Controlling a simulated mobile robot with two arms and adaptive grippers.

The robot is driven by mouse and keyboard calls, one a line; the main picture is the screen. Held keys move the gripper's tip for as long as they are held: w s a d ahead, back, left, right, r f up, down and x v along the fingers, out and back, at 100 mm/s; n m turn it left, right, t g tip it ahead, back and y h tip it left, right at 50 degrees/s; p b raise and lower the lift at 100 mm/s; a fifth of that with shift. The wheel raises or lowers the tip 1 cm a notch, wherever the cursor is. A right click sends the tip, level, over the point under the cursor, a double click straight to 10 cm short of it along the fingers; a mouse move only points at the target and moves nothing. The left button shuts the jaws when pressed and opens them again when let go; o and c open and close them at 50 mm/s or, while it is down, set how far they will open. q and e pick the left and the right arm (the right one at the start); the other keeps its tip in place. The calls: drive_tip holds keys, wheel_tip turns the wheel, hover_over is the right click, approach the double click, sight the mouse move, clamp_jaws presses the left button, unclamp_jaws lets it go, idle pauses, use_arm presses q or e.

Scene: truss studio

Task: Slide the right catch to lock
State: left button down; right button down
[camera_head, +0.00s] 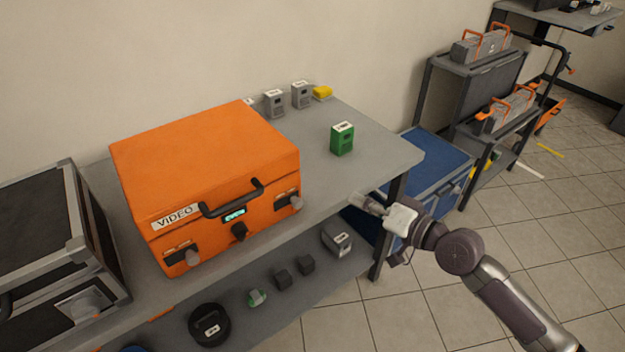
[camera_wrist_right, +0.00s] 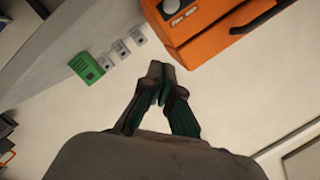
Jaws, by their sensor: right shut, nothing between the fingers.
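The orange case (camera_head: 205,165) stands closed on the grey table, with a VIDEO label, a black handle and a small lit display on its front. Its right catch (camera_head: 288,200) is on the front face near the right corner, with a grey knob. The left catch (camera_head: 184,256) is near the left corner. My right gripper (camera_head: 368,203) is shut and empty, to the right of the case and apart from it. In the right wrist view its fingers (camera_wrist_right: 157,88) are together, with the case (camera_wrist_right: 205,27) at the upper right. My left gripper is not in view.
A green box (camera_head: 342,140) stands on the table (camera_head: 385,160) right of the case, with grey boxes and a yellow item behind. A black case (camera_head: 55,240) stands at left. The lower shelf holds several small items. A blue case (camera_head: 425,160) stands beyond the table's right end.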

sight(296, 202)
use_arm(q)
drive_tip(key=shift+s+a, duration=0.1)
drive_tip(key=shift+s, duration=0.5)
use_arm(e)
drive_tip(key=shift+d, duration=0.1)
drive_tip(key=w+a+f, duration=0.1)
drive_tip(key=a, duration=0.2)
drive_tip(key=w+a+f+p, duration=0.1)
drive_tip(key=w+a, duration=0.1)
drive_tip(key=a, duration=0.1)
drive_tip(key=w+a+f+p, duration=0.1)
drive_tip(key=w+a, duration=0.1)
drive_tip(key=a, duration=0.1)
drive_tip(key=shift+a+f, duration=0.35)
drive_tip(key=shift+f, duration=0.05)
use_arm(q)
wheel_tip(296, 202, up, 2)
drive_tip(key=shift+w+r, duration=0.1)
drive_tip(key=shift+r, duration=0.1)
use_arm(e)
drive_tip(key=shift+f, duration=0.15)
